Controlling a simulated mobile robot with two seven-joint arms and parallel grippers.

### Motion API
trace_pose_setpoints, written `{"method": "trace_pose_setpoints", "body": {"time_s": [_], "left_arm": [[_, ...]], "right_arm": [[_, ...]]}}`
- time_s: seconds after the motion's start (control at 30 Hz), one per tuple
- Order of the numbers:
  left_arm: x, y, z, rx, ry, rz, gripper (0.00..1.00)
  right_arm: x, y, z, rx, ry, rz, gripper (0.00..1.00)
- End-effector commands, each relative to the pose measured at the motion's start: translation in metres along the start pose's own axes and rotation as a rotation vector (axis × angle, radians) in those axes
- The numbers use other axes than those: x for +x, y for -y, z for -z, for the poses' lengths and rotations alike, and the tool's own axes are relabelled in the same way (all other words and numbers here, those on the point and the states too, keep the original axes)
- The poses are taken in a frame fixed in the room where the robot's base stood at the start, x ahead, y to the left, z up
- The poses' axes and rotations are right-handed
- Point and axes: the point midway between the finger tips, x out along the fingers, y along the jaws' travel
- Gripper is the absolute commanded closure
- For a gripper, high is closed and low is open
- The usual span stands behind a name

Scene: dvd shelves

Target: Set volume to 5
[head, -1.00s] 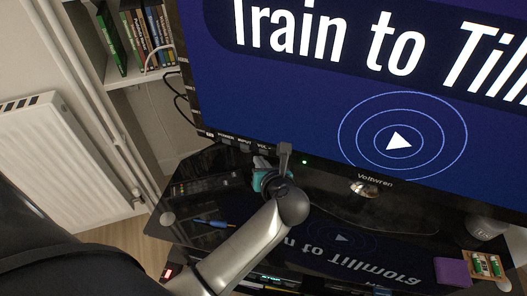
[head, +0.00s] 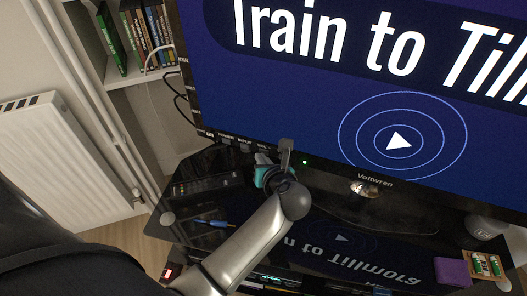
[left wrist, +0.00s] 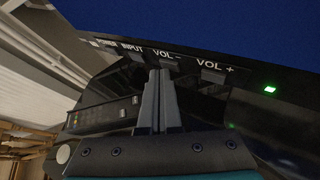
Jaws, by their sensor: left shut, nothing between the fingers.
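The television (head: 340,80) shows large white text and a play symbol on blue; no volume number is in view. Its lower bezel carries buttons marked POWER, INPUT, VOL - and VOL +. In the left wrist view the VOL - button (left wrist: 166,64) is just beyond my left fingertips, and the VOL + button (left wrist: 213,75) is to their right. My left gripper (head: 286,146) is shut and empty at the bezel's lower edge; it also shows in the left wrist view (left wrist: 159,75). I cannot tell whether it touches a button. My right gripper is not in view.
A green light (left wrist: 270,90) glows right of the buttons. A remote control (head: 205,184) and a blue-handled tool (head: 214,223) lie on the glossy black stand. A purple box (head: 453,271) is at the right. A shelf of cases (head: 147,28) and a radiator (head: 60,160) are at the left.

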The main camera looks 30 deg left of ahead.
Motion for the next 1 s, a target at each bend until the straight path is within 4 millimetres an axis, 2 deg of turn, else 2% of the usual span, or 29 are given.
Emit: {"method": "trace_pose_setpoints", "body": {"time_s": [0.67, 1.0], "left_arm": [[0.003, 0.002, -0.002, 0.0, 0.0, 0.0, 1.0], [-0.007, -0.004, 0.003, -0.001, -0.001, 0.0, 1.0]], "right_arm": [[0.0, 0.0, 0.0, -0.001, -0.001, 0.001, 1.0], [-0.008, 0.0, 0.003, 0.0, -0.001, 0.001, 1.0]]}}
